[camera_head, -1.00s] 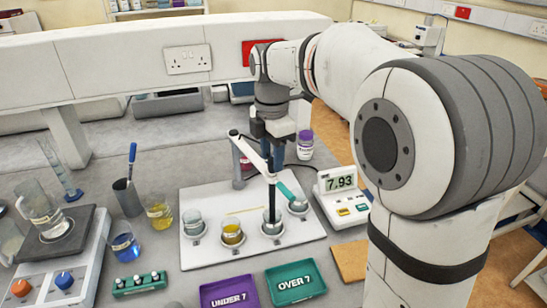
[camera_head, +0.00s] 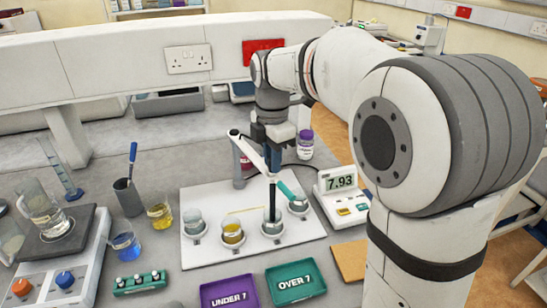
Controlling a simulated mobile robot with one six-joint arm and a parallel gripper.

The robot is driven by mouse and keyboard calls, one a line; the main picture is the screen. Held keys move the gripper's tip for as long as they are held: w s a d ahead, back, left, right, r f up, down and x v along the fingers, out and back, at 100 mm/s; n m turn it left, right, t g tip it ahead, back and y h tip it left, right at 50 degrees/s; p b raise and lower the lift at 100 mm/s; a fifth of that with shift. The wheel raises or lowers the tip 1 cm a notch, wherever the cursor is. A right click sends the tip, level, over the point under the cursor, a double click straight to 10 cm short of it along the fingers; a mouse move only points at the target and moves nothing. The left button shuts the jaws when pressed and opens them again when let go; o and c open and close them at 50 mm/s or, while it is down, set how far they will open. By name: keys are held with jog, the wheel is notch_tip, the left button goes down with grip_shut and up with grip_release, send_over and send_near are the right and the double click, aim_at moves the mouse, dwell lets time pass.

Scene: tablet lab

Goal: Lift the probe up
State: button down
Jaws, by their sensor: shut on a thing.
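The probe (camera_head: 272,203) is a slim dark upright rod. It hangs from a white hinged holder arm (camera_head: 250,152), and its lower end is inside a small glass beaker (camera_head: 272,228) on the white board. My gripper (camera_head: 277,150) points down and is shut on the upper part of the probe. The jaws and holder arm partly hide the grasp. The probe's tip is hard to make out in the beaker. The meter (camera_head: 342,193) to the right shows 7.93.
The white board (camera_head: 212,258) also carries several other small beakers. A purple UNDER 7 tray (camera_head: 229,292) and a green OVER 7 tray (camera_head: 294,282) lie in front. A purple-capped bottle (camera_head: 305,145) stands close behind the gripper. Loose beakers and a pen pot (camera_head: 128,197) stand left.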

notch_tip(320, 180, up, 8)
jog(key=p, duration=0.5)
jog(key=shift+p, duration=0.35)
jog(key=shift+w, duration=0.1)
jog(key=shift+r, duration=0.1)
jog(key=c, duration=1.8)
grip_release()
jog(key=o, duration=0.5)
notch_tip(320, 180, up, 8)
jog(key=shift+f+b, duration=0.2)
jog(key=shift+b, duration=0.15)
